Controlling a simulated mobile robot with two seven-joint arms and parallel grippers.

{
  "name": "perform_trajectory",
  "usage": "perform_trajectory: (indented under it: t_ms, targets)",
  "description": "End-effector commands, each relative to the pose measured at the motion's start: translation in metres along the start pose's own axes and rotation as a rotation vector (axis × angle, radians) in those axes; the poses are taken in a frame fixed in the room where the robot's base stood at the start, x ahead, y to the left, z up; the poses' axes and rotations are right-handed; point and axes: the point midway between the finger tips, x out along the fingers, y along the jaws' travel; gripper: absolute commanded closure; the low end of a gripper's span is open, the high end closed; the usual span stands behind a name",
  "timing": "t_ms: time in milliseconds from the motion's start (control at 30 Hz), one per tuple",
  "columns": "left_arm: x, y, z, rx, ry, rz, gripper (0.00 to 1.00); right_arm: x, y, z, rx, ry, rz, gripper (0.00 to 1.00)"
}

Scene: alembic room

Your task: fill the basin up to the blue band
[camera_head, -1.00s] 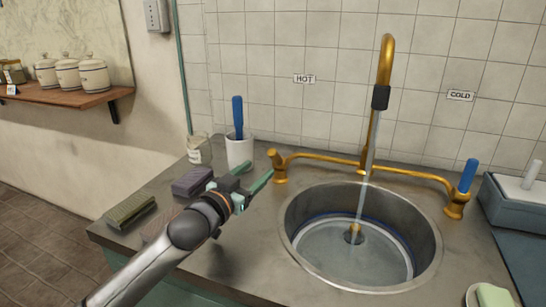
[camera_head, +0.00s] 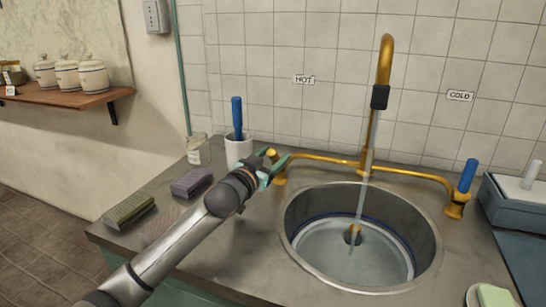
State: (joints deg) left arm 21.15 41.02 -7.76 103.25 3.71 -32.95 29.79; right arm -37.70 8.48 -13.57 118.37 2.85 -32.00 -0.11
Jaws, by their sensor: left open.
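The round steel basin (camera_head: 430,240) is set in the grey counter, with a blue band (camera_head: 312,224) around its inner wall. Water (camera_head: 361,195) runs from the brass spout (camera_head: 385,60) into it. Clear water covers the bottom, with its surface below the band; a brass drain fitting (camera_head: 353,233) shows through. The hot tap (camera_head: 275,160) is at the left end of the brass pipe. The cold tap (camera_head: 468,177) has a blue lever, standing upright. My left gripper (camera_head: 275,156) is open at the hot tap, its green fingers around or beside it; contact is unclear. My right gripper is out of view.
A white cup (camera_head: 239,150) with a blue-handled tool and a glass jar (camera_head: 198,150) stand behind my left arm. Sponges (camera_head: 130,211) lie at the counter's left. A grey-blue box (camera_head: 510,205) and a soap dish (camera_head: 492,296) are at right.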

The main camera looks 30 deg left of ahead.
Motion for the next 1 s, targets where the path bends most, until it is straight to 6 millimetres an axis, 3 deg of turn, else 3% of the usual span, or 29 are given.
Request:
perform_trajectory:
  t_ms: [67,600,1000]
  targets:
    - [-0.0001,0.0001,-0.0001,0.000,0.000,0.000,0.40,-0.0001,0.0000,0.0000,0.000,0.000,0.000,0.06]
    - [-0.0004,0.0000,-0.0002,0.000,0.001,0.000,1.00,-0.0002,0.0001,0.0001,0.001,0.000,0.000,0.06]
    - [-0.0004,0.0000,-0.0002,0.000,0.000,0.000,1.00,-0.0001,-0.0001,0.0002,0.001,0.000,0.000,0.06]
